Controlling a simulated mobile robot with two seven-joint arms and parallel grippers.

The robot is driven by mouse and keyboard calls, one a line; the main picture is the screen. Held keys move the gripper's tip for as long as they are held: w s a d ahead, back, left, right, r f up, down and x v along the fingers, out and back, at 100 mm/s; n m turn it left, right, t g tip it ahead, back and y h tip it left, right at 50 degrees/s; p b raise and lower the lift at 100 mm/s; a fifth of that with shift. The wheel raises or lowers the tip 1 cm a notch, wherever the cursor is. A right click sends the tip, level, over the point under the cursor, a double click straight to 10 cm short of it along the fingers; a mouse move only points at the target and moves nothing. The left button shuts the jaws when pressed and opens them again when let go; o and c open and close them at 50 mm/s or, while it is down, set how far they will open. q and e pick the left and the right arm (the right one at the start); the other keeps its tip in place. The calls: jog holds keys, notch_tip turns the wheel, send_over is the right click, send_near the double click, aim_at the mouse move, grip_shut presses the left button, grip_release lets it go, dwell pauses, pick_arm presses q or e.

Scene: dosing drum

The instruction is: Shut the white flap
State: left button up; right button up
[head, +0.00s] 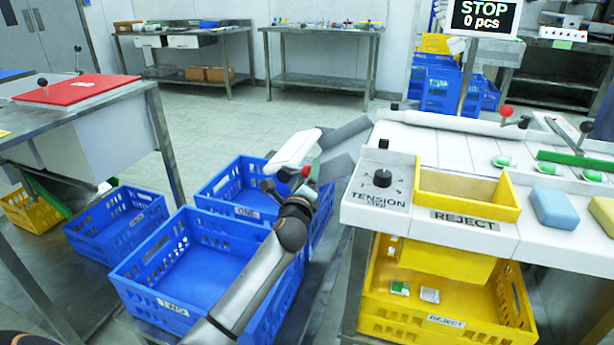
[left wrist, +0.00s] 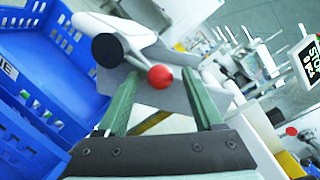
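The white flap (head: 293,149) is a pale, rounded piece beside the grey chute plates (head: 346,131), left of the white machine. In the left wrist view the white piece (left wrist: 112,27) lies just ahead, with a black round knob (left wrist: 107,50) and a red ball (left wrist: 160,76) near it. The red ball also shows in the head view (head: 306,172). My left gripper (left wrist: 161,82) is open, its green fingers spread on either side of the red ball. I cannot tell whether they touch it. In the head view the left gripper (head: 287,184) is just below the flap. My right gripper is not in view.
Blue crates (head: 190,262) stand below my left arm. A yellow reject crate (head: 445,308) sits under the machine. The yellow reject tray (head: 466,194) and black tension knob (head: 382,178) are right of the gripper. A table with a red lid (head: 76,89) stands left.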

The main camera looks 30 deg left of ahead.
pick_arm(q)
grip_shut()
dwell(0.3)
jog(key=shift+r, duration=0.1)
dwell(0.9)
